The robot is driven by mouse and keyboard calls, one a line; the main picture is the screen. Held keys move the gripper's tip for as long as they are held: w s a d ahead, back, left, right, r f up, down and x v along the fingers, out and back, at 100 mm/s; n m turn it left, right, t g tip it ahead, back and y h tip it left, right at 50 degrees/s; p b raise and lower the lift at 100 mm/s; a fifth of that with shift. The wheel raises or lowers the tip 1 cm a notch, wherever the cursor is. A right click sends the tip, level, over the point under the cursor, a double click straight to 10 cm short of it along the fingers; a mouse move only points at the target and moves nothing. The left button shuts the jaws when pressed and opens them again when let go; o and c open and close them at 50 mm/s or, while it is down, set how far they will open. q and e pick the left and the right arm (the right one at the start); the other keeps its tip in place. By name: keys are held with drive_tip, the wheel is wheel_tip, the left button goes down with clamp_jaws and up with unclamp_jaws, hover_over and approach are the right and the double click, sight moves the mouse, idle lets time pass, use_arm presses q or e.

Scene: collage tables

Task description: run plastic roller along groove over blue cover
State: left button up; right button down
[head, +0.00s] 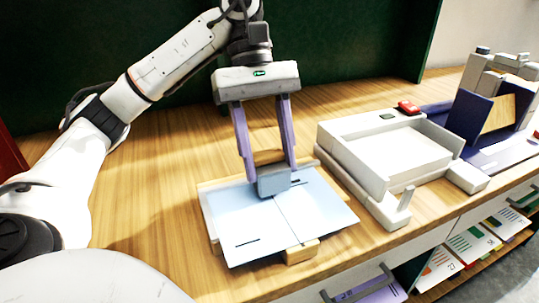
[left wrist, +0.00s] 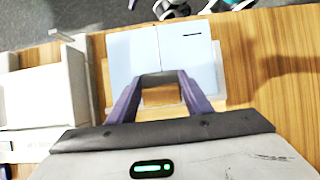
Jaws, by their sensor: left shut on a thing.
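The blue cover (head: 238,218) lies spread flat on a pale board on the wooden table; it also shows in the left wrist view (left wrist: 133,58). A thin groove line (head: 287,220) runs across it, with a short dark slit on its left part. My left gripper (head: 266,175) points down at the cover's far edge, its purple fingers shut on a blue-grey block, seemingly the plastic roller (head: 273,182). The roller is at the far end of the groove line; I cannot tell whether it touches the cover. In the left wrist view, its edge (left wrist: 160,77) spans the fingertips. My right gripper is not in view.
A white tray-like machine (head: 345,142) with a red button (head: 408,107) stands close on the right. Beyond it are dark blue stands and grey blocks. A small wooden block (head: 301,252) sits at the cover's near edge. The table left of the cover is clear.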

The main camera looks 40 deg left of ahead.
use_arm(q)
wheel_tip(320, 180, up, 4)
drive_tip(key=p, duration=0.2)
drive_tip(key=shift+f+p, duration=0.25)
drive_tip(key=shift+p, duration=0.1)
wheel_tip(320, 180, up, 2)
drive_tip(key=shift+r+p, duration=0.25)
drive_tip(key=shift+p, duration=1)
drive_tip(key=shift+r+p, duration=0.3)
drive_tip(key=shift+f, duration=0.1)
